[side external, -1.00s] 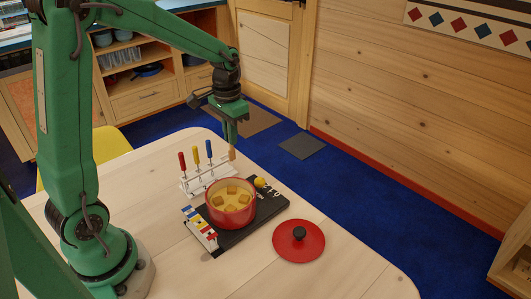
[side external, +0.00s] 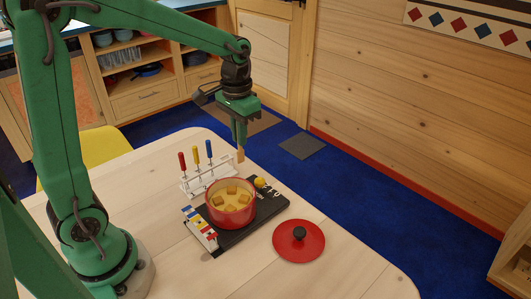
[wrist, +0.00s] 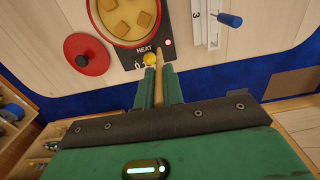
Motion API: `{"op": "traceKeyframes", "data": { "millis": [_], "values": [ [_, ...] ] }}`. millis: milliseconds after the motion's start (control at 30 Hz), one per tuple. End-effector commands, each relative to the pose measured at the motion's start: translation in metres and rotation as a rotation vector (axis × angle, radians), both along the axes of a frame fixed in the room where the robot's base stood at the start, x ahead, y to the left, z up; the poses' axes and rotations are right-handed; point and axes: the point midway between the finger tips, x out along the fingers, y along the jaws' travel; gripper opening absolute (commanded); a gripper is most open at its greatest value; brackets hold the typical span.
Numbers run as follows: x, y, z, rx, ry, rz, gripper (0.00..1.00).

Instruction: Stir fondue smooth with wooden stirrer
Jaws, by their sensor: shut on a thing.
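My gripper (side external: 239,146) is shut on the wooden stirrer (side external: 241,156), with its short lower end showing below the fingers, above the table behind the pot. In the wrist view, the stirrer (wrist: 160,65) lies between the two green fingers (wrist: 158,85). The red fondue pot (side external: 231,213) stands on a black burner base, with several cubes in pale yellow fondue (side external: 232,193). The wrist view shows the pot (wrist: 115,39) at the top, cut off by the frame. The stirrer is outside the pot and apart from it.
A white rack (side external: 200,184) with red, yellow and blue-handled forks stands behind the pot. The red lid (side external: 285,250) lies on the table right of it. The black base (side external: 263,215) has a yellow knob (side external: 260,182). Right foreground table is clear.

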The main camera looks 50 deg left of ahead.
Motion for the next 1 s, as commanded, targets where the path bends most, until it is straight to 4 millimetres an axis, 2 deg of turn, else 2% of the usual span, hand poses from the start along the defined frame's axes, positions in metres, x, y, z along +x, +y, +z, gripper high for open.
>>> {"op": "traceKeyframes", "data": {
  "millis": [267, 733, 1000],
  "values": [
    [-0.004, -0.003, 0.0, 0.0, 0.0, -0.001, 0.0],
    [-0.06, -0.04, -0.001, 0.0, -0.001, -0.003, 0.0],
    [-0.071, -0.045, -0.002, 0.0, 0.0, 0.001, 0.0]
  ]
}}
